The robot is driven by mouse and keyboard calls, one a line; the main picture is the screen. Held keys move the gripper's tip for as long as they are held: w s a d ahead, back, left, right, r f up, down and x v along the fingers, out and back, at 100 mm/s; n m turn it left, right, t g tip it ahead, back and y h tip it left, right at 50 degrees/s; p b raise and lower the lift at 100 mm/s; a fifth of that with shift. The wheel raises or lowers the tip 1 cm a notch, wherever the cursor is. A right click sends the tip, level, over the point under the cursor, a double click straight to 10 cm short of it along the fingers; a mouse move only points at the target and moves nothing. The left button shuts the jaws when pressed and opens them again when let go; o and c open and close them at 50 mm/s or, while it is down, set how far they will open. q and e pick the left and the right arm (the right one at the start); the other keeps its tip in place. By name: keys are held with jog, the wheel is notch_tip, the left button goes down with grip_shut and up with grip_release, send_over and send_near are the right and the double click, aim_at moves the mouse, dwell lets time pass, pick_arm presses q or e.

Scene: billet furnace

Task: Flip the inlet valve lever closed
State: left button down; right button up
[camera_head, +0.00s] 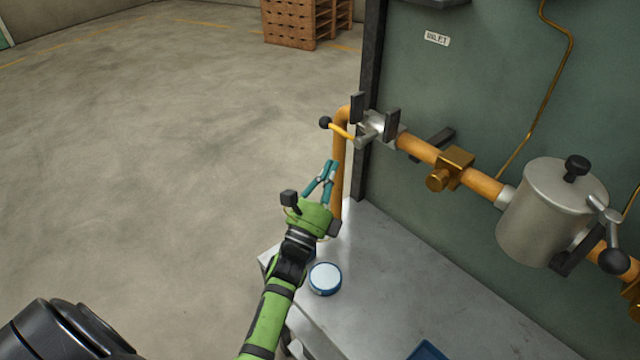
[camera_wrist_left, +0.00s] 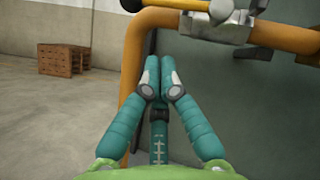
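The inlet valve (camera_head: 372,128) sits on the orange pipe (camera_head: 418,149) under the INLET label (camera_head: 437,38). Its yellow lever (camera_head: 342,131) points left, roughly in line with the horizontal pipe run, and ends in a black knob (camera_head: 325,122). The lever (camera_wrist_left: 185,5) and part of the valve body (camera_wrist_left: 222,22) are cut by the top edge of the wrist view. My left gripper (camera_head: 327,170) is below the lever, beside the upright pipe, and apart from the lever. Its teal fingertips (camera_wrist_left: 159,75) come together with nothing seen between them. My right gripper is not in view.
A steel table (camera_head: 385,265) below holds a round blue-rimmed tin (camera_head: 324,278). A silver canister (camera_head: 552,212) and another black-knobbed lever (camera_head: 612,262) are farther right. The floor to the left is open, with pallets (camera_head: 291,24) behind.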

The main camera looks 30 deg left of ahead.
aim_at(340, 131)
pick_arm(q)
jog(key=w+r+p, duration=0.1)
jog(key=w+a+r+p, duration=0.2)
jog(key=r, duration=0.1)
dwell(0.5)
jog(key=shift+a+r+m+h+b, duration=0.1)
jog(key=shift+r+m+h+b, duration=0.1)
jog(key=shift+m+h+b, duration=0.5)
jog(key=shift+r, duration=0.15)
